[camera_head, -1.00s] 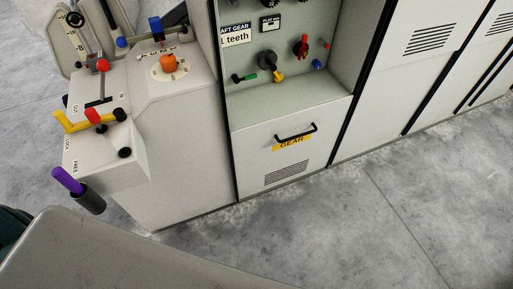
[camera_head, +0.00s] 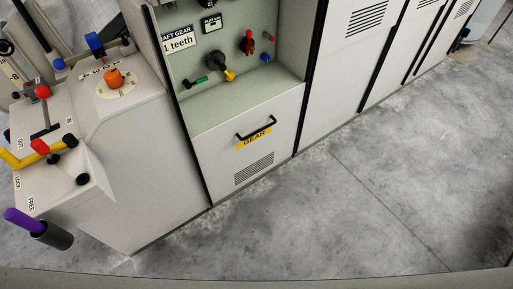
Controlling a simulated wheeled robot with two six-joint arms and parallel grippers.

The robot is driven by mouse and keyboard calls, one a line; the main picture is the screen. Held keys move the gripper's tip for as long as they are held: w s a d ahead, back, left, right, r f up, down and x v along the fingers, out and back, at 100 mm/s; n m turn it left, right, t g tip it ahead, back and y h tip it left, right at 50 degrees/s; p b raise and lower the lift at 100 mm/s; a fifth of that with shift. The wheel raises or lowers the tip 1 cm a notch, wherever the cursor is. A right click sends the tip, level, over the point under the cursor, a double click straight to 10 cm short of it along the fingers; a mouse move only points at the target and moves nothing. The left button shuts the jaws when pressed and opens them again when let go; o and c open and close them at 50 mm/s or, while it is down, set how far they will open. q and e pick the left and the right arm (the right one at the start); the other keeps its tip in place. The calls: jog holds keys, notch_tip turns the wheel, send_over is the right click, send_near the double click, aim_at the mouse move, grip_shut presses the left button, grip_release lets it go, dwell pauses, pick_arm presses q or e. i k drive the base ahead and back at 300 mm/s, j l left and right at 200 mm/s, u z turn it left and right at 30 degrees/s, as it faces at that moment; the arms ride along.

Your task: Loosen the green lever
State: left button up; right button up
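The green lever (camera_head: 194,82) is a short green handle with a black end. It sits low on the left inside the open pale-green recess (camera_head: 235,96) of the cabinet, left of a yellow-handled knob (camera_head: 228,75). Nothing touches it. Neither of my grippers shows in the view.
A red-handled knob (camera_head: 248,42) and a small blue knob (camera_head: 265,57) share the recess. Below is a panel with a black handle (camera_head: 257,130). At left stands a console (camera_head: 140,150) with a purple lever (camera_head: 24,222) jutting out. The grey floor (camera_head: 350,205) in front is clear.

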aim_at(187, 83)
jog(key=i+l, duration=0.2)
jog(key=i, duration=0.25)
jog(key=u, duration=1.6)
